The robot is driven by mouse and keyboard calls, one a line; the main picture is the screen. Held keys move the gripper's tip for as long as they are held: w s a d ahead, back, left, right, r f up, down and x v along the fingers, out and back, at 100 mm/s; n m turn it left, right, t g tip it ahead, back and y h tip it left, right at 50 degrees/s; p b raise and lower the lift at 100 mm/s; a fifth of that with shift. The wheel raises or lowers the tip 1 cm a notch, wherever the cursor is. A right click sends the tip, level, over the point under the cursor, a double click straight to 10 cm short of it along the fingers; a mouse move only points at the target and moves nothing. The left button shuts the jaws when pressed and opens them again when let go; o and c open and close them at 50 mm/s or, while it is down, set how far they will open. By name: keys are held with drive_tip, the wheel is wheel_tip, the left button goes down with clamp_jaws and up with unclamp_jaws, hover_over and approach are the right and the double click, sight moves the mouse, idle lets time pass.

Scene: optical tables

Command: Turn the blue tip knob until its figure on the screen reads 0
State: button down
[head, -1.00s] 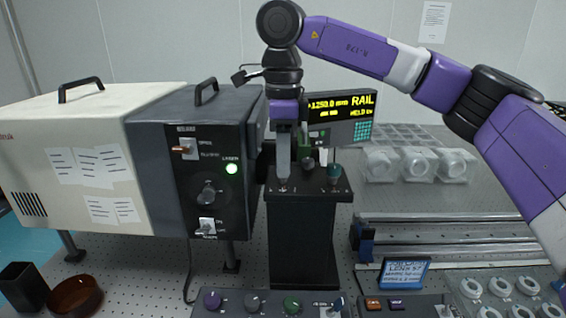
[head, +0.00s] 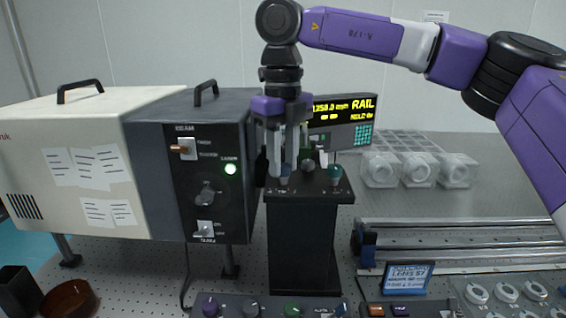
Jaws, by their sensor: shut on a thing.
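A black post (head: 300,240) stands in the middle and carries several small knobs on its top. The blue knob (head: 284,181) is at the left of the top, under my gripper (head: 285,174). My gripper points straight down and is shut on this knob, with a finger on either side of it. A teal knob (head: 335,172) stands at the right of the top, clear of the fingers. The screen (head: 345,117) behind shows yellow figures and the word RAIL. Its left part is hidden by my gripper, and its smaller figures are too small to read.
A dark-fronted box (head: 205,200) with a lit green lamp stands close to the left of the post. A control panel (head: 265,307) with knobs lies in front. Rails (head: 460,228) and clear-wrapped parts (head: 415,168) are on the right. A brown dish (head: 70,298) is at front left.

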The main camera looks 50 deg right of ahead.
sight(283, 166)
drive_tip(key=shift+m, duration=0.7)
drive_tip(key=c, duration=1.1)
unclamp_jaws()
wheel_tip(283, 166, up, 8)
drive_tip(key=p, duration=0.5)
drive_tip(key=shift+p, duration=0.35)
drive_tip(key=shift+f, duration=0.1)
